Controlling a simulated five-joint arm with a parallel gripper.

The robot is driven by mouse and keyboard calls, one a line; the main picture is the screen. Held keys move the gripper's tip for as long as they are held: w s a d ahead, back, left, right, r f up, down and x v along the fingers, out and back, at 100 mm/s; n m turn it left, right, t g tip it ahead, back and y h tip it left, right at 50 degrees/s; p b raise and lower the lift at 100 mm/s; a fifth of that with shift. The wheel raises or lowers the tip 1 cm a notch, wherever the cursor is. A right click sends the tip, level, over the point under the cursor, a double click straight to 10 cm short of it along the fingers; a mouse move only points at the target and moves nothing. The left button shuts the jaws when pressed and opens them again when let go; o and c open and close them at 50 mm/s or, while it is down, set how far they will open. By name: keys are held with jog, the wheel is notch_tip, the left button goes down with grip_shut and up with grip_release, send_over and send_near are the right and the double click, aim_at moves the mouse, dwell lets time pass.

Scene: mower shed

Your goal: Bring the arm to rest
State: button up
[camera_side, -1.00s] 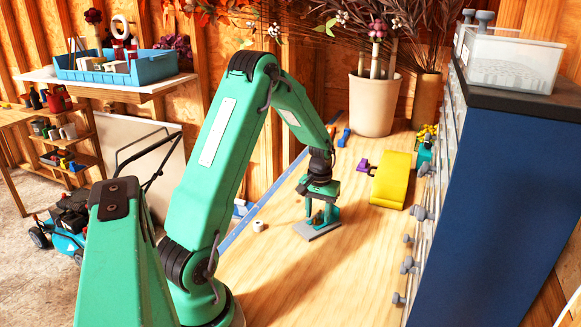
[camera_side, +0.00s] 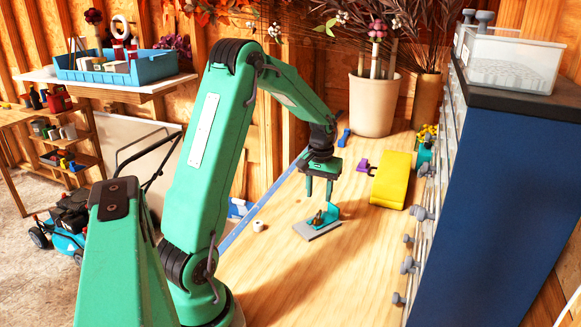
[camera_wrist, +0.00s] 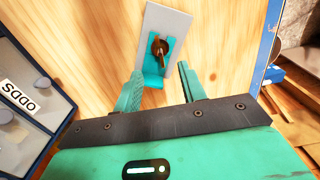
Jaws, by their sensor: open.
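My gripper (camera_side: 319,188) is open and empty above the wooden bench top. Its two green fingers point down and also show in the wrist view (camera_wrist: 160,90), spread apart. Below them, a small teal holder (camera_side: 328,216) with a brown piece in it sits on a grey plate (camera_side: 312,232) on the bench. In the wrist view the teal holder (camera_wrist: 153,86) and its light grey plate (camera_wrist: 176,26) lie beyond the fingertips. The fingers appear clear of it.
A yellow curved object (camera_side: 391,180) and a purple piece (camera_side: 363,165) lie to the right. A blue drawer cabinet (camera_side: 490,200) borders the right side. A plant pot (camera_side: 373,105) stands behind. The front bench area is clear.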

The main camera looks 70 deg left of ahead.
jog(key=s+d+r+m+t, duration=0.1)
jog(key=s+d+r+m, duration=0.1)
jog(key=d+r, duration=0.45)
jog(key=s+d+r+m+t, duration=0.2)
jog(key=s+d+r, duration=0.1)
jog(key=d+r, duration=0.3)
jog(key=s+d+r+m+t, duration=0.2)
jog(key=s+d+m, duration=0.2)
jog(key=s+d, duration=0.6)
jog(key=shift+d+m+t, duration=0.3)
jog(key=shift+d, duration=0.3)
jog(key=shift+r, duration=0.1)
dwell(1.3)
